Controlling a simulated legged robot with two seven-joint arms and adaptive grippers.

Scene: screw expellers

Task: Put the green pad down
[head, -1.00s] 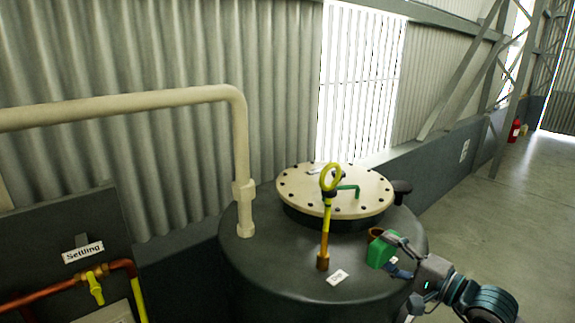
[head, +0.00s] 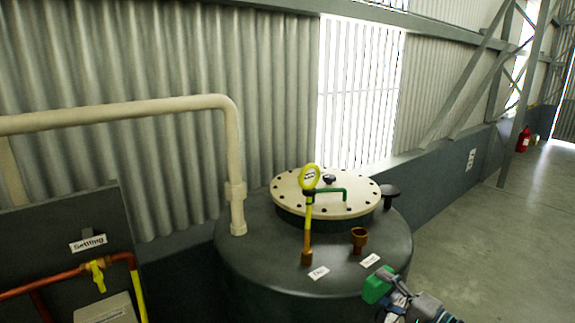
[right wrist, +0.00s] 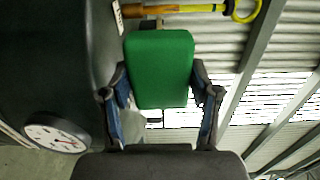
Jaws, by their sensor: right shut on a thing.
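The green pad (head: 377,285) is a small green block at the lower right of the head view, beside the dark tank's right edge. My right gripper (head: 392,294) is shut on it. In the right wrist view the green pad (right wrist: 160,70) sits between the two fingers of my right gripper (right wrist: 161,88), with a finger against each side. The pad is held in the air, clear of the tank top. My left gripper is not in view.
The dark tank (head: 260,245) has a cream bolted lid (head: 290,188), a yellow dipstick-like rod (head: 308,210) and an open brass fitting (head: 359,240) on top. A cream pipe (head: 234,150) rises at its left. A round gauge (right wrist: 56,137) shows in the wrist view. Open floor lies right.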

